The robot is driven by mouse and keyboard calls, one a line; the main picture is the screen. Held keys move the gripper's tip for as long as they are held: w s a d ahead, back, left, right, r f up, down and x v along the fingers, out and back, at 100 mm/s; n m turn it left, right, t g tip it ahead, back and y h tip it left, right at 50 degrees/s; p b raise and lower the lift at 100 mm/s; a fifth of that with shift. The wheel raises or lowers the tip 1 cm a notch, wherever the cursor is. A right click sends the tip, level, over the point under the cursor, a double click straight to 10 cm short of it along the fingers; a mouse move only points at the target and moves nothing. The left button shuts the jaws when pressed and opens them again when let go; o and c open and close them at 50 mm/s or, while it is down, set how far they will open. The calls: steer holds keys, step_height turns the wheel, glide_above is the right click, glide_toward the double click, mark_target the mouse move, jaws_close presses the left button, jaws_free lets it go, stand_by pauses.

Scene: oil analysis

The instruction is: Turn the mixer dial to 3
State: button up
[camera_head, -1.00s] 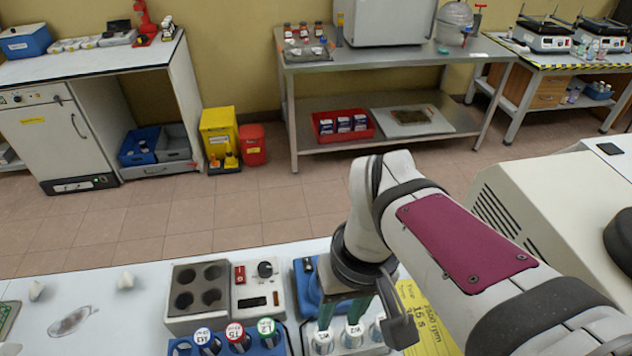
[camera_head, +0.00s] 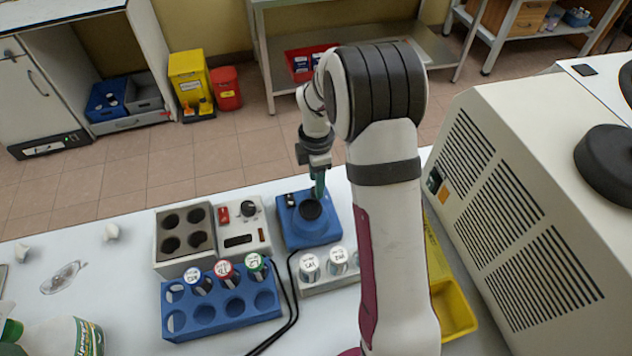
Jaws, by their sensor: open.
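The blue mixer (camera_head: 296,236) stands on the white bench, with a round black cup (camera_head: 310,210) on its top. A small dark control with a light mark (camera_head: 290,199) sits at its back left; I cannot tell whether this is the dial, and no number on it is readable. My gripper (camera_head: 318,192) points down with teal fingers just above and behind the black cup. It is open and holds nothing visible. The fingers overlap the mixer in the picture, so I cannot tell whether they touch it.
Left of the mixer is a dry-block heater (camera_head: 180,260) with a control panel and black knob (camera_head: 248,208). A blue rack (camera_head: 222,318) with several tubes and a white rack (camera_head: 330,284) stand in front. A black cable runs forward. A large beige machine (camera_head: 520,210) fills the right.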

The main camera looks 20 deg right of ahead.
steer(key=shift+f, duration=1.15)
jaws_close()
